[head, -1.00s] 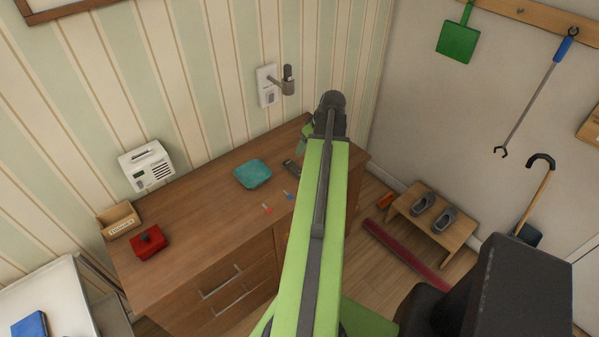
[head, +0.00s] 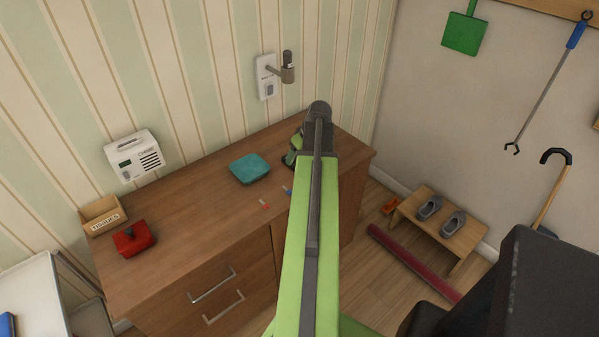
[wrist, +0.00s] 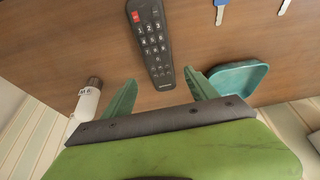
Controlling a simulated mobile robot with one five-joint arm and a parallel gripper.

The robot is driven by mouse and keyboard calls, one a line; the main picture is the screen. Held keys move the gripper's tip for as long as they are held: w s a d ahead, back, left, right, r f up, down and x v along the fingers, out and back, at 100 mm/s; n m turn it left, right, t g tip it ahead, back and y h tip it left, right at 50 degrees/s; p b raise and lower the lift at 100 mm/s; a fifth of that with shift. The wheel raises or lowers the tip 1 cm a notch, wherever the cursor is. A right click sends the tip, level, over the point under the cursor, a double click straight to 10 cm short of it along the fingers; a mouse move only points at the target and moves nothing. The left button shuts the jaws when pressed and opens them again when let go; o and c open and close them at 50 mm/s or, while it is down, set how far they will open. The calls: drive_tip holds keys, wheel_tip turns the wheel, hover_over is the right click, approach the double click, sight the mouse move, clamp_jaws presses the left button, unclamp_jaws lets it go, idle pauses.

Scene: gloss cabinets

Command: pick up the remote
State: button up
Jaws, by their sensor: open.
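The remote (wrist: 152,42) is black with white number keys and a red button. In the wrist view it lies on the brown wooden cabinet top (wrist: 60,40), just beyond and between my fingertips. My gripper (wrist: 158,88) is open and empty, with its two green fingers apart on either side of the remote's near end. In the head view my arm reaches over the right part of the cabinet, and my gripper (head: 291,150) shows only partly beside it. The remote is hidden behind my arm and gripper there.
A teal dish (head: 249,168) stands left of my gripper, with red and blue keys (head: 265,204) nearby. A wall fixture (head: 272,76) is behind.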

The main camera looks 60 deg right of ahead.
sight(294, 162)
drive_tip(key=b+x, duration=0.3)
drive_tip(key=x, duration=0.2)
drive_tip(key=shift+w+r+b, duration=0.1)
drive_tip(key=shift+b, duration=0.25)
drive_tip(key=shift+a+r, duration=0.1)
drive_tip(key=shift+r, duration=0.05)
clamp_jaws()
